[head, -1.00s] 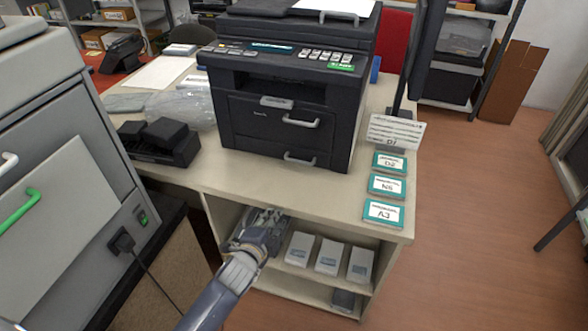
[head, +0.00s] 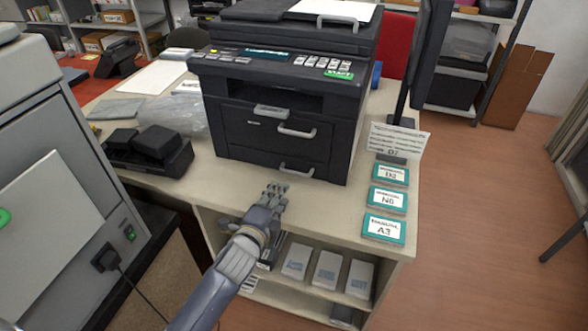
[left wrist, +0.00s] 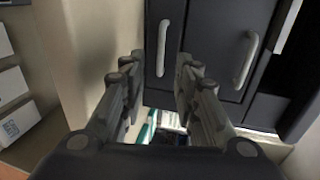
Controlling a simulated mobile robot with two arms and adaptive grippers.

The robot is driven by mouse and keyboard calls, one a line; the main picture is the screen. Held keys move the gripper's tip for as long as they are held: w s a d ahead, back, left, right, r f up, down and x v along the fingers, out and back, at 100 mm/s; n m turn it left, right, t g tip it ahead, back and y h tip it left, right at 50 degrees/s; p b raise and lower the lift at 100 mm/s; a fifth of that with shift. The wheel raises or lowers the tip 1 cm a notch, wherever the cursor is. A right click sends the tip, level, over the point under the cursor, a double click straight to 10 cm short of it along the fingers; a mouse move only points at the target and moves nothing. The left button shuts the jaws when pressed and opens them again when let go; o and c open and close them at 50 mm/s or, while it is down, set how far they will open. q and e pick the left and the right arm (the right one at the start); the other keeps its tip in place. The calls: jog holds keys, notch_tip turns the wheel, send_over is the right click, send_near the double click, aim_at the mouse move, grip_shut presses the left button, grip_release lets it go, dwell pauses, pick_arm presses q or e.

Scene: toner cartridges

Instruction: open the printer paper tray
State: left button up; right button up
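The black printer (head: 270,110) stands on the table with its front towards me. Its front has a light grey lower handle (head: 297,171) at the bottom, and an upper handle (head: 297,131) on the panel above. The front panels look closed. My left gripper (head: 274,194) is just in front of the printer, near the table's front edge, below and left of the lower handle. In the left wrist view, the gripper (left wrist: 161,64) is open and empty. One handle (left wrist: 163,48) shows between its fingers, apart from them, and the other handle (left wrist: 245,60) is to the right.
Labelled teal boxes (head: 386,201) lie right of the printer, by a sign (head: 397,140). A black device (head: 150,150) stands left of it. White boxes (head: 327,269) sit on the shelf under the tabletop. A grey cabinet (head: 60,180) is at the left.

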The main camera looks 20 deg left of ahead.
aim_at(292, 173)
pick_arm(q)
jog(key=shift+x, duration=0.9)
jog(key=shift+w, duration=0.35)
jog(key=x, duration=0.7)
jog(key=shift+w+f, duration=0.1)
jog(key=shift+w, duration=0.2)
jog(key=shift+w+f, duration=0.15)
jog(key=shift+w, duration=0.45)
pick_arm(e)
jog(key=shift+w+f, duration=0.25)
pick_arm(q)
grip_shut()
